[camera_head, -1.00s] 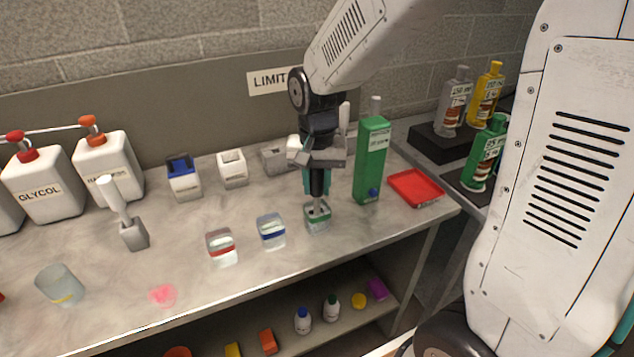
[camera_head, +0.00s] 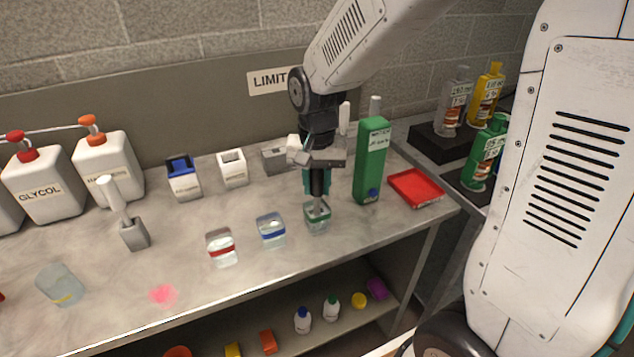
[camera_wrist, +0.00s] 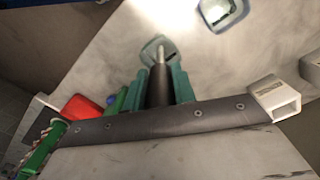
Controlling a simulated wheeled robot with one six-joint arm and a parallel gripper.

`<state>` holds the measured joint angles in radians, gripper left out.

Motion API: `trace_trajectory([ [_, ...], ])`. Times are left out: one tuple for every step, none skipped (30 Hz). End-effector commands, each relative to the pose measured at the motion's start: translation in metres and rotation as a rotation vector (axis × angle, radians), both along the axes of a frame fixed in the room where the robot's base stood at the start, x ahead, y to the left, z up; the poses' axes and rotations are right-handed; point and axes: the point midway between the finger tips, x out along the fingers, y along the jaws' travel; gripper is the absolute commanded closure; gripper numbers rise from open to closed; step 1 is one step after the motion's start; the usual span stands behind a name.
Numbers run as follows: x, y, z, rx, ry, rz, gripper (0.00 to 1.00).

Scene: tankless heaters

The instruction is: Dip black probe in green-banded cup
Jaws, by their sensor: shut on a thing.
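The black probe (camera_head: 317,181) is held upright between the teal fingers of my gripper (camera_head: 316,184), which is shut on it. The probe's thin metal tip is in the green-banded cup (camera_head: 317,222), a small clear square cup on the counter. In the wrist view, the black probe (camera_wrist: 159,88) points away between the gripper fingers (camera_wrist: 160,85), and its tip meets the cup (camera_wrist: 149,49). I cannot tell how deep the tip is in the cup.
The blue-banded cup (camera_head: 271,230) and red-banded cup (camera_head: 222,248) stand to the left. White and blue-topped holders stand behind.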

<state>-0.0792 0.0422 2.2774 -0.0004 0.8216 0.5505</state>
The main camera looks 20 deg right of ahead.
Motion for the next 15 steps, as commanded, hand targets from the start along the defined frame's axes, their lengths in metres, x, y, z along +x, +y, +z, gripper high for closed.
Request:
trace_trajectory([
  [0.0, 0.0, 0.0, 0.0, 0.0, 0.0, 0.96],
  [0.0, 0.0, 0.0, 0.0, 0.0, 0.0, 0.96],
  [0.0, 0.0, 0.0, 0.0, 0.0, 0.0, 0.96],
  [0.0, 0.0, 0.001, 0.0, 0.0, 0.0, 0.96],
  [0.0, 0.0, 0.002, 0.0, -0.001, 0.0, 0.96],
  [0.0, 0.0, 0.005, 0.0, -0.001, 0.0, 0.96],
  [0.001, 0.0, 0.007, 0.0, -0.002, 0.0, 0.96],
  [0.001, 0.0, 0.01, 0.0, -0.004, 0.0, 0.96],
  [0.001, 0.0, 0.014, 0.0, -0.004, 0.0, 0.96],
  [0.001, 0.0, 0.018, 0.0, -0.004, 0.0, 0.96],
  [0.001, 0.0, 0.021, 0.0, -0.004, 0.0, 0.96],
  [0.001, 0.0, 0.024, 0.0, -0.004, 0.0, 0.96],
  [0.0, 0.0, 0.027, 0.0, -0.002, 0.0, 0.96],
  [0.0, 0.0, 0.03, 0.0, -0.002, 0.0, 0.96],
  [0.001, 0.0, 0.034, 0.0, -0.004, 0.0, 0.96],
])
